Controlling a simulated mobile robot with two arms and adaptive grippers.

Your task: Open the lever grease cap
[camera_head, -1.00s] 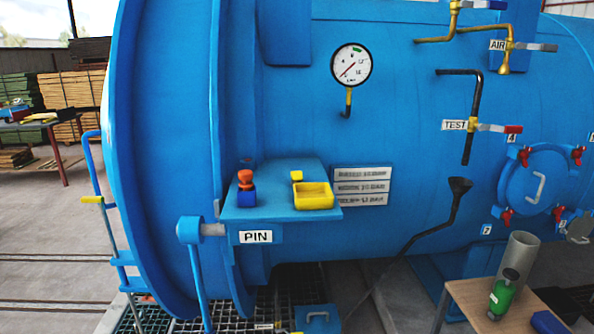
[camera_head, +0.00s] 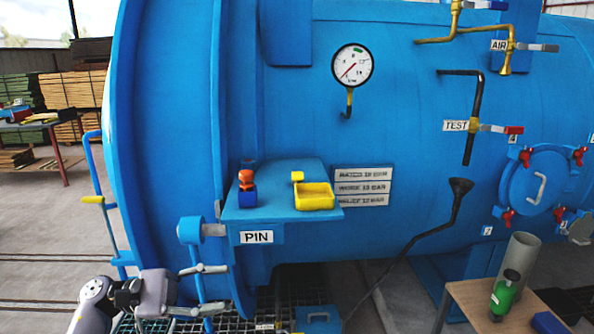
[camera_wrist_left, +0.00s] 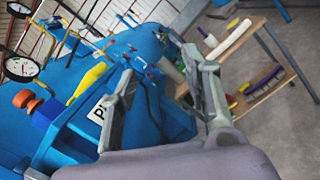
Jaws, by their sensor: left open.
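I cannot make out with certainty which part is the lever grease cap. A blue lever (camera_head: 197,262) hangs from a round blue hub (camera_head: 190,230) left of the PIN label (camera_head: 257,237). An orange-red knob (camera_head: 246,179) sits on a small blue block (camera_head: 246,197) on the blue shelf; the knob also shows in the left wrist view (camera_wrist_left: 27,98). My left gripper (camera_head: 212,288) is open at the lower left, its fingers near the lower part of the lever. Whether they touch it is unclear. In the left wrist view, nothing is held between the fingers (camera_wrist_left: 166,72). My right gripper is not in view.
A yellow tray (camera_head: 314,197) sits on the shelf (camera_head: 275,208). A pressure gauge (camera_head: 352,65) is above it. A black funnel pipe (camera_head: 430,232) runs down on the right. A small wooden table (camera_head: 470,305) holds a green bottle (camera_head: 503,296) and a grey cylinder (camera_head: 522,257).

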